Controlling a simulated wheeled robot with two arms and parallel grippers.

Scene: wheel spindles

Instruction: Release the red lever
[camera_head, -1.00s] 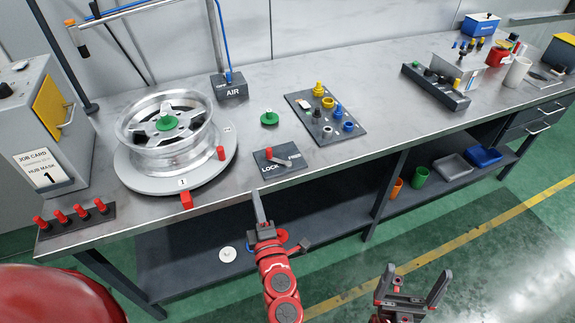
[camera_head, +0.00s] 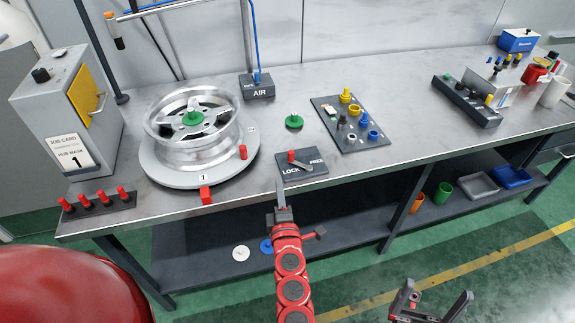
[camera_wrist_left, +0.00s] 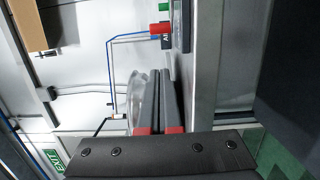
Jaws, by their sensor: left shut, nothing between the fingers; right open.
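The red-knobbed lever (camera_head: 291,157) sits on a dark plate (camera_head: 317,171) marked LOCK and FREE, at the bench's front edge. Its red knob is toward the LOCK side and a grey bar runs right from it. My left gripper (camera_head: 279,183) is shut and empty, pointing up beside the plate's left front corner; whether it touches the plate I cannot tell. Its closed fingers also show in the left wrist view (camera_wrist_left: 165,100), where a red knob (camera_wrist_left: 158,28) stands beyond them. My right gripper (camera_head: 432,302) is open and empty, low at the right, away from the bench.
A wheel (camera_head: 190,140) with a green cap lies on a turntable (camera_head: 165,178) left of the plate; a red block (camera_head: 206,195) is at its front. A parts tray (camera_head: 370,140) is to the right. A green knob (camera_head: 294,121) and AIR box (camera_head: 257,88) stand behind.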

